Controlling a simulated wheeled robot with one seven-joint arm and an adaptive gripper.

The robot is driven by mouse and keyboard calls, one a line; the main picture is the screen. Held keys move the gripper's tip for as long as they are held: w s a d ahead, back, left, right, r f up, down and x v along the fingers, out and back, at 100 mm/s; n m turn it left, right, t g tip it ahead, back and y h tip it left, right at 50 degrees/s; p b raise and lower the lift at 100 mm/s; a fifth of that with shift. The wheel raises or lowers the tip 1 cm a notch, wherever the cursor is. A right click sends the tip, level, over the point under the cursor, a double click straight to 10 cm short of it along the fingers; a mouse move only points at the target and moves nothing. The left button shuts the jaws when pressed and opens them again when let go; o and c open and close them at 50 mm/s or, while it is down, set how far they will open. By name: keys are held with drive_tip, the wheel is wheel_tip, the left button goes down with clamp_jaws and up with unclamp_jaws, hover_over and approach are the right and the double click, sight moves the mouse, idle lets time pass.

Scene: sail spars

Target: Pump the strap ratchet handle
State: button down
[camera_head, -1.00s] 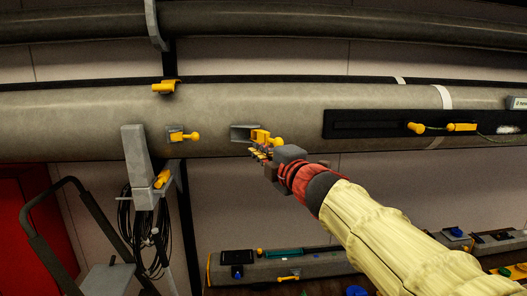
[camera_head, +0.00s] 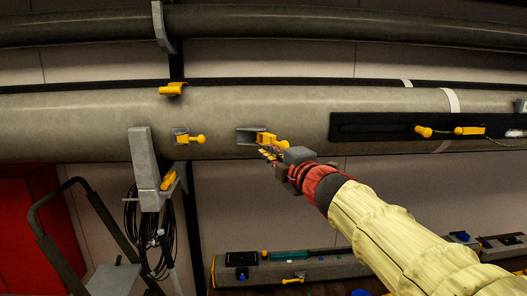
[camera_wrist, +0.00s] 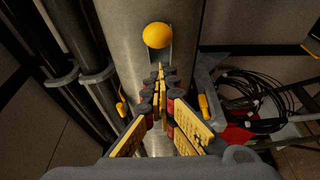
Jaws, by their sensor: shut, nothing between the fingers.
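A yellow handle (camera_head: 266,139) with a round knob (camera_head: 283,145) sits at a grey, open bracket (camera_head: 246,136) on the large grey spar (camera_head: 80,125). This looks like the strap ratchet handle. My gripper (camera_head: 268,153) is just below and in front of the handle, with its fingers pointing left along the spar. In the wrist view, my gripper (camera_wrist: 160,72) is shut and empty, and a yellow ball knob (camera_wrist: 157,36) is straight ahead of the fingertips. I cannot tell whether the fingers touch the handle.
A second yellow knobbed handle (camera_head: 188,138) sits further left on the spar. A grey support post (camera_head: 144,165) with black cables stands below left. A black panel (camera_head: 370,127) with yellow knobs is to the right.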

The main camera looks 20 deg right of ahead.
sight(286, 146)
drive_tip(key=shift+w+d, duration=0.3)
drive_tip(key=shift+d, duration=0.55)
drive_tip(key=shift+w+d+p, duration=0.3)
drive_tip(key=shift+w+d, duration=0.05)
drive_tip(key=shift+d, duration=0.35)
drive_tip(key=shift+w+d+p, duration=0.3)
drive_tip(key=shift+d, duration=0.45)
drive_tip(key=shift+w+d+p, duration=0.3)
drive_tip(key=shift+w+d, duration=0.05)
drive_tip(key=shift+d, duration=0.35)
drive_tip(key=w+d+p, duration=0.1)
drive_tip(key=w+d, duration=0.2)
drive_tip(key=shift+w, duration=0.1)
drive_tip(key=shift+s+a+b, duration=0.5)
drive_tip(key=shift+s+a, duration=1)
drive_tip(key=shift+s, duration=0.25)
